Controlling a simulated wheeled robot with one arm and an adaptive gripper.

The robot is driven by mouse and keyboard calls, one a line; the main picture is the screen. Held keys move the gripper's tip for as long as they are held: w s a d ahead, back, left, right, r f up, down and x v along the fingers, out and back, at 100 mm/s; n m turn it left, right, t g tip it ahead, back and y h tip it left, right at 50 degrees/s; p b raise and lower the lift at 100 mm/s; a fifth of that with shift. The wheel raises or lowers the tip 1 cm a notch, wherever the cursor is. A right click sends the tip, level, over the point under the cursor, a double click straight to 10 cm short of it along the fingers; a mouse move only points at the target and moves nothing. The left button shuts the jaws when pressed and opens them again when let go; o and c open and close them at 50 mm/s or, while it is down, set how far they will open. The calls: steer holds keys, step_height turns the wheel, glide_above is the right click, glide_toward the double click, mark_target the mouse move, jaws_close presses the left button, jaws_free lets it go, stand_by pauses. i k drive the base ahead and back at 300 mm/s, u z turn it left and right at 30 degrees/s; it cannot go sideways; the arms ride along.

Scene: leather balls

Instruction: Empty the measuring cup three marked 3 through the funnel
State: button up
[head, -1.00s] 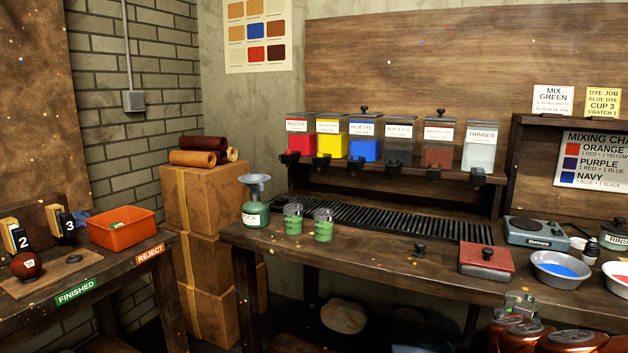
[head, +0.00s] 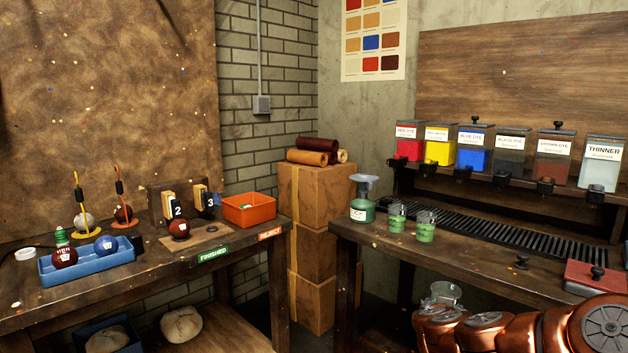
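A clear measuring cup (head: 443,292) shows at the lower middle, in the air just beyond my copper arm. It is partly covered by the arm, and I cannot read its marking or tell its contents. It keeps with the arm, so my gripper appears shut on it; the fingers are hidden behind the arm links. A grey-green funnel (head: 364,180) sits upright in a labelled green bottle (head: 361,211) at the left end of the dye counter (head: 470,263). The cup is apart from the funnel, nearer to me and to its right.
Two green-based clear cups (head: 397,217) (head: 426,226) stand right of the bottle. Dye dispensers (head: 472,147) line the back above a slotted drain. Left is a workbench (head: 185,262) with a blue tray (head: 88,265), leather balls and an orange bin (head: 249,209). Stacked boxes (head: 303,205) fill the corner.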

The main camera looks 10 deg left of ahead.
mark_target(364, 181)
steer(key=u, duration=0.8)
steer(key=i, duration=0.85)
